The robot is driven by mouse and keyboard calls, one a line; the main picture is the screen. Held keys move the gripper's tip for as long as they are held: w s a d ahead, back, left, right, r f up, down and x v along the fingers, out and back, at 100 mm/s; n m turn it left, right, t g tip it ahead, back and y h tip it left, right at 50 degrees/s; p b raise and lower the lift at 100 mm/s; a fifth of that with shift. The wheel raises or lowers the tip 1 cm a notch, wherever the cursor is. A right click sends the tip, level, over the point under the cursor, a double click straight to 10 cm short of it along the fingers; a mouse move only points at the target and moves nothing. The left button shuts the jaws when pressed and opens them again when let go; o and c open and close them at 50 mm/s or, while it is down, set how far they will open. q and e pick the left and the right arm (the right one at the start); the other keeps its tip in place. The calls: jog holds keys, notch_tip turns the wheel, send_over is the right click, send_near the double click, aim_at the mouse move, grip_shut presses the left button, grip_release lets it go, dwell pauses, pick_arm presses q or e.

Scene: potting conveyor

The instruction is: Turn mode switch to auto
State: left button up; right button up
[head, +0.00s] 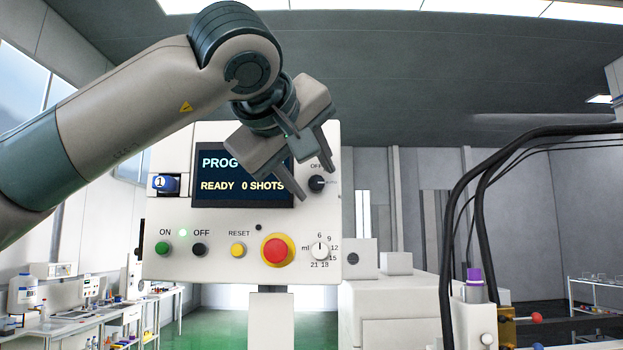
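The mode switch (316,183) is a small black knob at the right side of the white control panel (218,258). An "OFF" label shows above it, partly covered by a finger. Other labels are too small or hidden to read. My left gripper (314,186) reaches in from the upper left, tilted down toward the panel. Its two fingers are spread apart, with the knob showing between their tips. I cannot tell whether they touch it. My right gripper is not in view.
The display (240,178) is partly hidden behind my gripper. Below are green, black and yellow buttons, a red mushroom button (277,251) and a white dose dial (320,251). Black cables (477,200) hang at the right. Benches (90,315) stand at the left.

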pick_arm(q)
jog(key=b+v, duration=0.6)
jog(key=v, duration=1)
jog(key=shift+s, duration=0.3)
jog(key=shift+f, duration=0.1)
